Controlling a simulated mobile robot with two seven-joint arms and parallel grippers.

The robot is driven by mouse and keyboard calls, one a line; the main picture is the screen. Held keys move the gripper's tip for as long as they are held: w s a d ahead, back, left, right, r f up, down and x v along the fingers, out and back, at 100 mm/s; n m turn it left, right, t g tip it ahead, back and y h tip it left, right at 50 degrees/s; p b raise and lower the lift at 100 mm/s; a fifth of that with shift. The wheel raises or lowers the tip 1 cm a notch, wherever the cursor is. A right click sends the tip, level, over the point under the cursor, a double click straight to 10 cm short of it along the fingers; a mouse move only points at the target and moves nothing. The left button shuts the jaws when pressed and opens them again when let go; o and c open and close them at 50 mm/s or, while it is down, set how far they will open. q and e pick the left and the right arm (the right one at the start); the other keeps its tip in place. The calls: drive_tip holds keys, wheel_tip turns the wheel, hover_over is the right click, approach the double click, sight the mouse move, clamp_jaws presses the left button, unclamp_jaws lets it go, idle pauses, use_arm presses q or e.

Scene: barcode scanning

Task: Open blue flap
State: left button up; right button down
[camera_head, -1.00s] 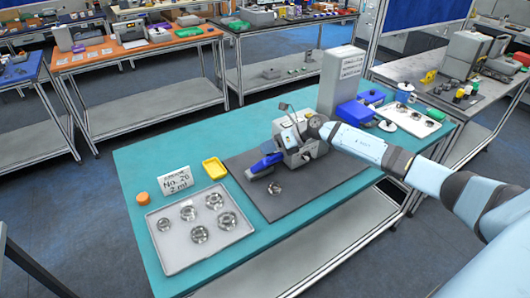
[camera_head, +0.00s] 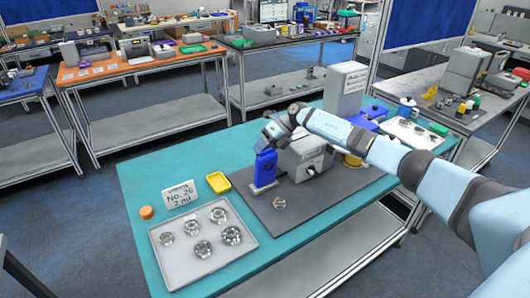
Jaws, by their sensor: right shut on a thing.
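The blue flap (camera_head: 265,168) stands upright at the left front of the grey machine (camera_head: 303,157) on the dark mat. My right arm reaches in from the right across the machine. My right gripper (camera_head: 270,140) is at the top of the flap and is shut on it; the fingertips are small and partly hidden. A small metal ring part (camera_head: 279,202) lies on the mat just in front of the machine. My left gripper is not in view.
A grey tray (camera_head: 202,260) with several metal rings sits at the front left of the teal table (camera_head: 150,172). A label card (camera_head: 180,194), an orange cap (camera_head: 146,212) and a yellow dish (camera_head: 219,182) stand near it. The mat's front (camera_head: 290,222) is mostly clear.

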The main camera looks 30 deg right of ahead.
drive_tip(key=shift+f, duration=0.15)
drive_tip(key=c, duration=0.8)
unclamp_jaws()
drive_tip(key=b+v, duration=0.2)
drive_tip(key=v, duration=1.2)
drive_tip(key=shift+b, duration=0.4)
